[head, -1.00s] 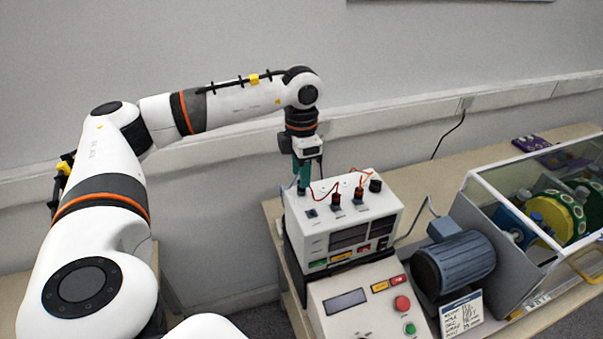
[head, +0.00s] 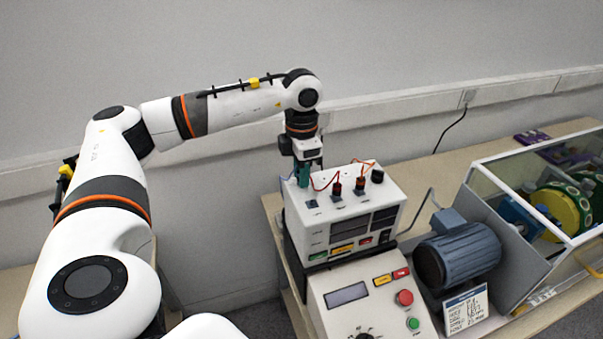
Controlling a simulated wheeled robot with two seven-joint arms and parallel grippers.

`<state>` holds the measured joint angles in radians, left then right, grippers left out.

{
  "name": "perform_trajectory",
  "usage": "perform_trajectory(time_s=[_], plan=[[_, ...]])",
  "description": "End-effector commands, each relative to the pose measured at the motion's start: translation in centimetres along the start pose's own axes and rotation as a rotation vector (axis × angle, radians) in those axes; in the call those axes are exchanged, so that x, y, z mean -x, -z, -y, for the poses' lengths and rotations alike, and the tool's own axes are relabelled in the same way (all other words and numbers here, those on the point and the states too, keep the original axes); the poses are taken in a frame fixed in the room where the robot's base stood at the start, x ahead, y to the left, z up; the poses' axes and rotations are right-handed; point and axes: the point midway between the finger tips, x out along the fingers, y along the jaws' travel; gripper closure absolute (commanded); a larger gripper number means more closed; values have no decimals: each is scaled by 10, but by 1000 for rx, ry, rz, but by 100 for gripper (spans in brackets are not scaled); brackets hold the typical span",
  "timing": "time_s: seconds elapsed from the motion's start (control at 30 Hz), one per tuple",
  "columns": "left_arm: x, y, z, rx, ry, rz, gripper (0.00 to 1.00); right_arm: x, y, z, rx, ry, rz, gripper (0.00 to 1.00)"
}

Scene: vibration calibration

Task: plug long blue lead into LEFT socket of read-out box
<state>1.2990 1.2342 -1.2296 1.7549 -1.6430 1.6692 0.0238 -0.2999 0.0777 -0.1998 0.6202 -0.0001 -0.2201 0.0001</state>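The read-out box (head: 345,238) is a white box with dark displays on its front, at the middle right of the head view. A small blue square (head: 311,204) on the left of its top looks like the left socket. My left gripper (head: 304,180) points down over the back left part of the top. Its teal fingertips are close to the surface; whether they touch it I cannot tell. The finger gap is too small to read. My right gripper is not in view.
Red plug (head: 337,187), orange plug (head: 360,184) and black knob (head: 377,176) stand right of my gripper, with thin red wires looping close by. A control panel (head: 368,306) is in front, a blue-grey motor (head: 458,257) and glazed guard (head: 555,185) to the right.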

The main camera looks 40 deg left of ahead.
Motion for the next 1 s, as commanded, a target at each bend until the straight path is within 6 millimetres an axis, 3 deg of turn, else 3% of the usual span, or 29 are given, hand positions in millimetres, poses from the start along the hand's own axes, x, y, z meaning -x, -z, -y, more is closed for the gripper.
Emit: perform_trajectory(time_s=[0.03,0.13,1.0], plan=[[0,0,0,0,0,0,84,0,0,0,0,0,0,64],[0,0,0,0,0,0,100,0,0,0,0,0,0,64],[7,0,0,0,0,0,100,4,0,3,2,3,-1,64]])
